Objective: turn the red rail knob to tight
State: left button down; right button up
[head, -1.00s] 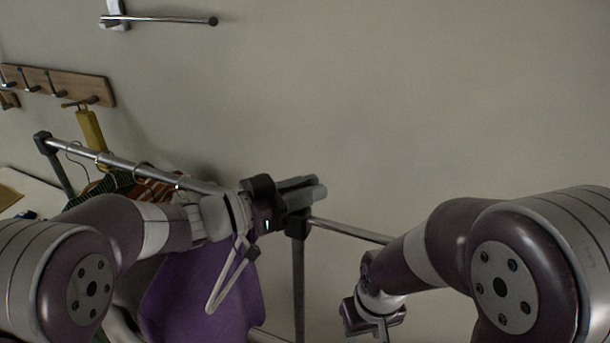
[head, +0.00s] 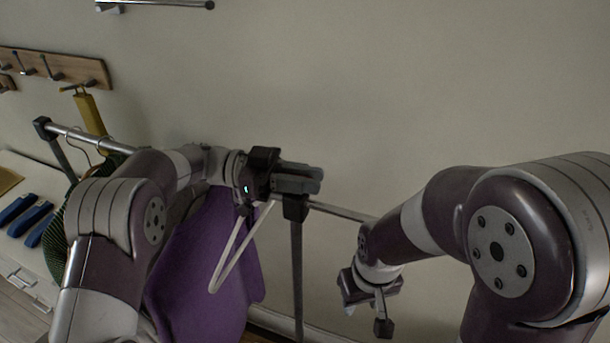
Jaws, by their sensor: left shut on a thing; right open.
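The clothes rail (head: 100,142) runs along the wall to a dark corner joint (head: 295,207) on top of an upright post. My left gripper (head: 305,178) is at this joint, shut, with its fingers pointing right. What it holds is hidden between the fingers. No red shows, so the knob and how far it is turned cannot be seen; the grip is where the rail's end fitting is. My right gripper (head: 366,298) is open and empty, lower and to the right, apart from the rail.
A purple garment (head: 200,265) hangs below my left arm. A pale V-shaped bar (head: 228,262) hangs near the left gripper. Blue items (head: 32,215) lie on a white cabinet at left. A wooden hook board (head: 55,66) is on the wall. The wall at upper right is clear.

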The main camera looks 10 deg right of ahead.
pick_arm(q)
jog(key=shift+r+g, duration=0.2)
jog(key=shift+g, duration=0.1)
jog(key=c, duration=1.1)
grip_release()
jog(key=shift+f, duration=0.1)
